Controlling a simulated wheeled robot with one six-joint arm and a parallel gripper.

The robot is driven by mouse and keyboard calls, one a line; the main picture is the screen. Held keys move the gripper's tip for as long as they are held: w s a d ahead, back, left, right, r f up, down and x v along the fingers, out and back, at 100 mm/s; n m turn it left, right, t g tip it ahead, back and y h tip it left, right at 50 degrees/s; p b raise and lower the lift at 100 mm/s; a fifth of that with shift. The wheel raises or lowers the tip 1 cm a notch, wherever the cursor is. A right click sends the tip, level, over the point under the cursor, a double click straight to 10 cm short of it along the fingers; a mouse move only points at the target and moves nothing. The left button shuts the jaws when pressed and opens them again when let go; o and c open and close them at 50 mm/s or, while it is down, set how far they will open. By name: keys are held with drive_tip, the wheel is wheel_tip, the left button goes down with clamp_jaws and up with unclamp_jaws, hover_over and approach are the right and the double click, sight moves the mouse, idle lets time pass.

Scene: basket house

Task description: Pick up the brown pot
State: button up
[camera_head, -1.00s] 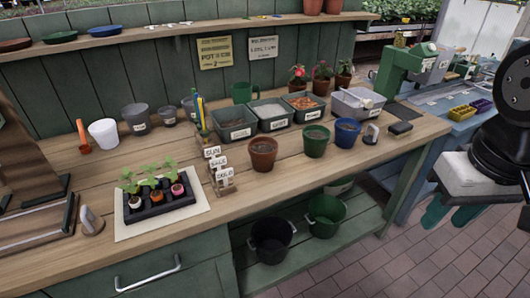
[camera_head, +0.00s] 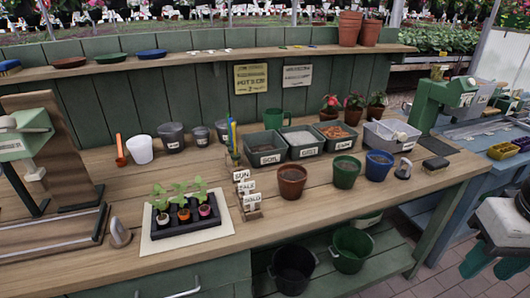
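A brown pot (camera_head: 292,188), filled with dark soil, stands upright near the front edge of the wooden workbench, at the left end of a row of three pots. To its right are a green pot (camera_head: 344,176) and a blue pot (camera_head: 379,172). My gripper (camera_head: 481,276) is at the lower right edge of the view, a pale body with two teal fingers spread apart. It looks empty. It is well to the right of the brown pot and touches nothing that I can see. Part of my arm is cut off by the frame.
Two terracotta pots (camera_head: 349,28) stand on the upper shelf. Buckets (camera_head: 352,262) are below.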

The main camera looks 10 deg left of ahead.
sight(284, 170)
drive_tip(key=o, duration=0.6)
drive_tip(key=shift+w, duration=0.2)
drive_tip(key=o, duration=0.8)
drive_tip(key=w+f+t, duration=0.2)
drive_tip(key=w, duration=0.7)
drive_tip(key=shift+w+a+n+h, duration=0.15)
drive_tip(key=shift+n+h, duration=0.15)
drive_tip(key=shift+n, duration=0.1)
drive_tip(key=w+a+f+n+t+y, duration=0.1)
drive_tip(key=w+a+f+t, duration=0.1)
drive_tip(key=w, duration=0.5)
drive_tip(key=w+a+f+n+t, duration=0.1)
drive_tip(key=w+a+f+t, duration=0.1)
drive_tip(key=w, duration=0.4)
drive_tip(key=shift+w+a+f+n+t+y, duration=0.75)
drive_tip(key=shift+w+a+f+y, duration=0.75)
drive_tip(key=shift+w+a, duration=1.7)
drive_tip(key=shift+w+a+f+n+t+y, duration=0.75)
drive_tip(key=shift+w+a+f+y, duration=0.85)
drive_tip(key=shift+a, duration=2.75)
drive_tip(key=shift+w+a+f+n+t+y, duration=0.9)
drive_tip(key=shift+w+a+f, duration=0.85)
drive_tip(key=shift+w+a, duration=1.7)
